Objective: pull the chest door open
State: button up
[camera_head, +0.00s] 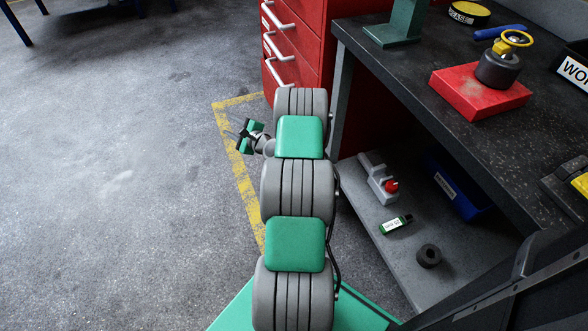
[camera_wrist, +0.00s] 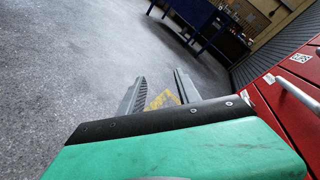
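The red chest (camera_head: 305,45) stands at the top middle of the head view, with several white bar handles (camera_head: 278,48) on its left-facing front. I cannot tell which part of the front is the door. In the wrist view the chest's red front (camera_wrist: 270,95) is at the right edge, with one pale handle (camera_wrist: 298,94) and small white labels. My gripper (camera_head: 232,135) is out over the floor, below and left of the chest, apart from it. In the wrist view its two fingers (camera_wrist: 160,90) are spread with only floor between them. The lower chest front is hidden behind my arm.
A dark workbench (camera_head: 450,110) stands right of my arm, carrying a red block (camera_head: 480,92) with a yellow-ringed part. Its lower shelf (camera_head: 405,265) holds small items and a blue bin (camera_head: 460,190). A blue table (camera_wrist: 205,18) stands farther off. The floor left is clear.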

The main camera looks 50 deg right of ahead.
jog(key=s+d+f+m+g+h+b, duration=0.1)
jog(key=s+d+f+m+h+b, duration=0.3)
jog(key=s+d+f+m, duration=0.55)
jog(key=s+d+f+m+g+h+b, duration=0.15)
jog(key=s+d+f+m+h, duration=0.25)
jog(key=s+f+m+h, duration=0.55)
jog(key=w+d+n+y+b, duration=0.1)
jog(key=w, duration=0.1)
jog(key=w+d+f+y+b, duration=0.1)
jog(key=w+d, duration=0.1)
jog(key=w+d+f+n+y+b, duration=0.1)
jog(key=w+d, duration=0.1)
jog(key=shift+d+f+n+t+y, duration=0.1)
jog(key=shift+f+n+t+y, duration=0.15)
jog(key=shift+n, duration=0.05)
jog(key=shift+w+d+r, duration=0.1)
jog(key=shift+w+d, duration=0.1)
jog(key=shift+c, duration=0.3)
grip_shut()
